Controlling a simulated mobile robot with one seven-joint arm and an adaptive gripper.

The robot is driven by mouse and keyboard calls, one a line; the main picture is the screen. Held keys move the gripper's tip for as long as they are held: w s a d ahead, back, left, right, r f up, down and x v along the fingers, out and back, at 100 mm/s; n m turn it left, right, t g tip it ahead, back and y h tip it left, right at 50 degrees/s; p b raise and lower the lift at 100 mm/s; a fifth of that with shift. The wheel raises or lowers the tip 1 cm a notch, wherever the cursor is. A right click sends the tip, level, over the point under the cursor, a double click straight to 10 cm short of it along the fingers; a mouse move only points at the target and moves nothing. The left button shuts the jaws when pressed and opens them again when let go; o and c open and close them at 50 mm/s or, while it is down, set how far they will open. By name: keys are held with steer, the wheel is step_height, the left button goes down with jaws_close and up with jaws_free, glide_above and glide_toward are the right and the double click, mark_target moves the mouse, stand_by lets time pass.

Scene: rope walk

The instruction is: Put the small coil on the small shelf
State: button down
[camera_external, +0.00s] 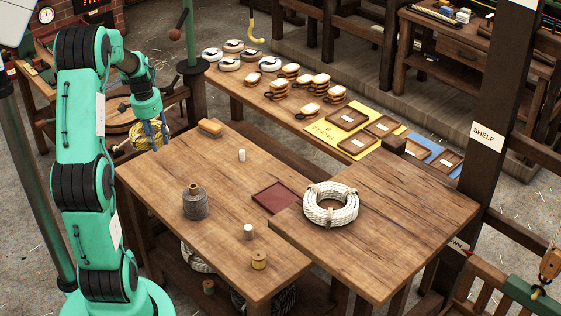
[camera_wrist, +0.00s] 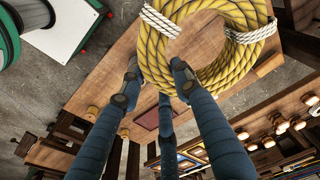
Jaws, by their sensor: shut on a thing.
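The small coil is a ring of yellow rope with white bindings (camera_wrist: 158,52). In the external view the yellow coil (camera_external: 148,136) hangs at my gripper (camera_external: 156,132), above the far left side of the workbench. My gripper's blue fingers (camera_wrist: 152,82) are shut on one side of the ring, which is off the table. A larger white rope coil (camera_external: 331,205) lies flat on the right part of the workbench. A sign reading SHELF (camera_external: 487,136) is on a dark post at the right. I cannot tell which surface is the small shelf.
The workbench (camera_external: 400,210) carries a grey spool (camera_external: 195,203), a dark red tray (camera_external: 277,197), a wooden block (camera_external: 210,127) and small pegs. A long back bench holds several coils, wooden pieces and small trays (camera_external: 383,126).

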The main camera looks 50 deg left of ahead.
step_height(320, 180, up, 27)
steer(key=w+d+m+p, duration=0.4)
steer(key=w+d+p, duration=0.2)
steer(key=w+d, duration=1)
steer(key=w+d+m+p, duration=0.2)
steer(key=d+p, duration=0.1)
steer(key=d, duration=1)
steer(key=w+d+m+p, duration=0.1)
steer(key=w+d+p, duration=0.2)
steer(key=d, duration=1.1)
steer(key=s+d+m+h+p, duration=0.1)
steer(key=s+d+m+p, duration=0.15)
steer(key=d, duration=1.15)
steer(key=s+d+m+p, duration=0.2)
steer(key=s+d+p, duration=0.1)
steer(key=d, duration=1)
steer(key=s+d+m+g+p, duration=0.1)
steer(key=s+d+m+p, duration=0.15)
steer(key=s+d, duration=0.45)
steer(key=s+d+m+p, duration=0.1)
steer(key=s+d+p, duration=0.25)
steer(key=d, duration=0.65)
steer(key=f, duration=0.3)
steer(key=d+f+b, duration=0.1)
steer(key=f, duration=0.1)
steer(key=shift+s, duration=0.25)
